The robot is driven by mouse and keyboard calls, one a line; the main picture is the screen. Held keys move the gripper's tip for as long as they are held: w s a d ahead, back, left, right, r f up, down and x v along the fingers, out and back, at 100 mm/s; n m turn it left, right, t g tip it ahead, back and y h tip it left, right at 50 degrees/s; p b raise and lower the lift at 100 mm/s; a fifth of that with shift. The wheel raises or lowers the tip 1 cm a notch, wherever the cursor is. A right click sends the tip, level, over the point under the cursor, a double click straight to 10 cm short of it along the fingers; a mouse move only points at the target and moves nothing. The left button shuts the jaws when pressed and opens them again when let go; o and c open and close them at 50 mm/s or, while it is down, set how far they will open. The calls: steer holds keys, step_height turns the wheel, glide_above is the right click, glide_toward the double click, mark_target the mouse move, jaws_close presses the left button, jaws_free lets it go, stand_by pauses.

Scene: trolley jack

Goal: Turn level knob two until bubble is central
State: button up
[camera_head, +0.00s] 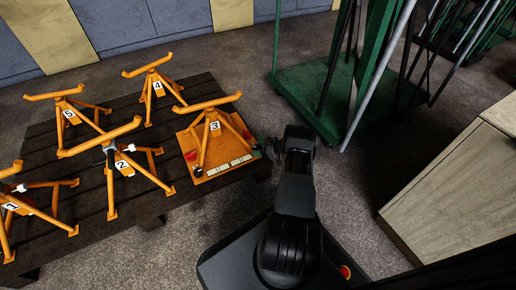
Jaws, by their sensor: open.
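An orange board (215,174) lies under the stand marked 3 (213,132) on a dark slatted table. A pale, segmented strip (229,165), which looks like the level, lies along its front edge. The bubble is too small to make out. My gripper (269,149) is at the end of my black arm, just right of the board's right edge. It is open; its fingertips are hard to make out and nothing shows in them.
Several other orange numbered stands fill the table (85,190), including stand 2 (122,160) to the left. A green rack (310,92) with upright poles stands behind my arm. A pale wooden box (450,185) is at the right. Grey floor between is clear.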

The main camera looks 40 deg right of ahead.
steer(key=p+v, duration=0.3)
steer(key=v, duration=1)
steer(key=shift+p, duration=0.35)
steer(key=shift+d, duration=0.15)
